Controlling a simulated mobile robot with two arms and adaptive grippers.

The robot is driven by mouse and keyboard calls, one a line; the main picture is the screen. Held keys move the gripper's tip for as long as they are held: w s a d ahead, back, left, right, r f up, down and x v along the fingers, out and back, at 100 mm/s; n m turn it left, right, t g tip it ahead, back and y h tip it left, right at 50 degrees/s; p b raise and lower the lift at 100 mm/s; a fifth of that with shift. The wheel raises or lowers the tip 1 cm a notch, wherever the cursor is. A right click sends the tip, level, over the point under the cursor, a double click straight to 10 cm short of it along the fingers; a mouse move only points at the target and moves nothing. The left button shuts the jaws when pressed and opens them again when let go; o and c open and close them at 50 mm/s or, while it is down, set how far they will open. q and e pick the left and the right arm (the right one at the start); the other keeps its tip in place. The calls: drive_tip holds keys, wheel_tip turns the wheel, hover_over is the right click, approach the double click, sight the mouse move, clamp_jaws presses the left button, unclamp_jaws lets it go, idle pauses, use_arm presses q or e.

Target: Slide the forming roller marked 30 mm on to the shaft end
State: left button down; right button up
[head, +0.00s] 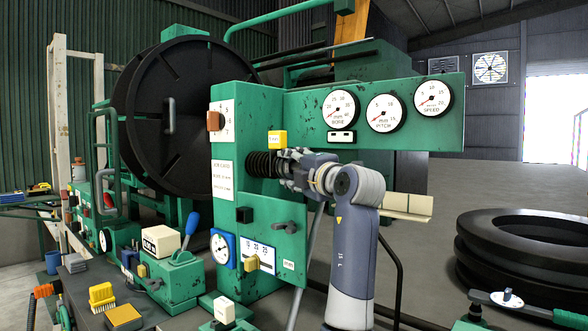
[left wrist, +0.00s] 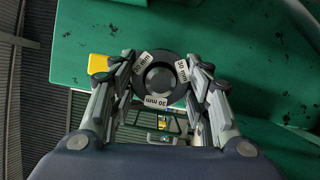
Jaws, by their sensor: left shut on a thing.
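The forming roller (left wrist: 160,83) is a dark round disc with several white "30 mm" labels around its face, seen face-on in the left wrist view. A grey round piece shows at its centre; I cannot tell whether it is the shaft end. My left gripper (head: 292,170) is shut on the roller, with its fingers (left wrist: 160,85) on either side of the rim. In the head view the gripper is in front of the green machine, close to a black ribbed cylinder (head: 262,164). My fingers hide the roller's contact with it. The right gripper is out of view.
The green machine panel (head: 290,106) carries dials just above my gripper. A yellow tag block (head: 277,140) sits above the ribbed cylinder. A blue-knobbed lever (head: 191,222) stands lower left. Open floor extends behind.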

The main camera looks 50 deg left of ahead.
use_arm(q)
drive_tip(key=shift+s+r, duration=0.1)
drive_tip(key=shift+r, duration=0.15)
drive_tip(key=c, duration=1.2)
unclamp_jaws()
drive_tip(key=o, duration=0.4)
drive_tip(key=shift+a, duration=0.1)
drive_tip(key=shift+o, duration=0.2)
drive_tip(key=shift+a+f, duration=0.15)
drive_tip(key=o, duration=0.3)
drive_tip(key=shift+f, duration=0.1)
drive_tip(key=shift+d, duration=0.4)
drive_tip(key=shift+b+v, duration=0.65)
drive_tip(key=shift+v, duration=0.85)
